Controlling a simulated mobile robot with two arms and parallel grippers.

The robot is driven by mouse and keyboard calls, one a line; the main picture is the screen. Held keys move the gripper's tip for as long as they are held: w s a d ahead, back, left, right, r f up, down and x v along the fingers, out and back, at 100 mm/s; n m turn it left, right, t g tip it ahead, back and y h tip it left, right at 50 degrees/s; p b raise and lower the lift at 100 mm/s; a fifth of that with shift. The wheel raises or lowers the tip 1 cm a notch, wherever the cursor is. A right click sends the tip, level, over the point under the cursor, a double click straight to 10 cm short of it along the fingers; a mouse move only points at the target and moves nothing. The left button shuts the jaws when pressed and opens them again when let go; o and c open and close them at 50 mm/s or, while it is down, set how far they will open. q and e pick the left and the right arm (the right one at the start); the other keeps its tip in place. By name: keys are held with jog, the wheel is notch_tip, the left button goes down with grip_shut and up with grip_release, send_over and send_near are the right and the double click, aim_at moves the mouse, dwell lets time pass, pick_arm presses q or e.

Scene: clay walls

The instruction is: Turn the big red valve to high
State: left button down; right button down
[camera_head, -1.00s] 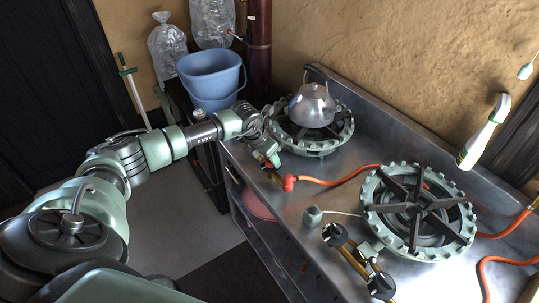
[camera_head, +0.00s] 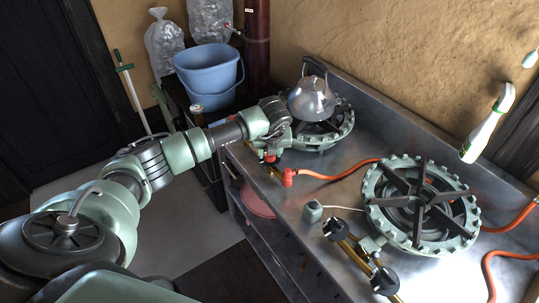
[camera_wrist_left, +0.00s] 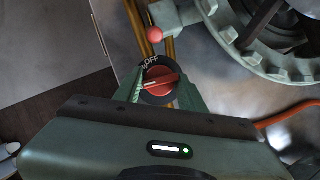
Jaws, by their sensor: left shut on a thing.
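The big red valve is a red knob (camera_wrist_left: 160,83) on a round black dial, in the left wrist view. White "OFF" lettering is at the top of the dial, with a smaller unreadable mark left of it. The knob's bar lies nearly level in the picture, with a pale mark toward its left end. My left gripper (camera_wrist_left: 163,92) is shut on the knob, its green fingers on either side. In the head view my left gripper (camera_head: 270,153) is at the front of the far burner (camera_head: 335,135) and hides most of the valve. My right gripper is not shown.
A metal kettle (camera_head: 312,98) sits on the far burner. A second burner (camera_head: 420,205) is nearer, with another valve pipe (camera_head: 360,258) before it. An orange hose (camera_head: 335,181) crosses the steel counter. A blue bucket (camera_head: 208,78) stands beyond my arm.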

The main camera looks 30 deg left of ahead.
pick_arm(q)
jog(key=shift+w+n, duration=0.1)
jog(key=shift+n, duration=0.5)
jog(key=shift+r+y+b, duration=0.1)
jog(key=shift+y+b, duration=0.2)
jog(key=c, duration=1.2)
grip_release()
jog(key=b+v, duration=0.1)
jog(key=v, duration=0.6)
jog(key=shift+r, duration=0.4)
jog(key=shift+d, duration=0.1)
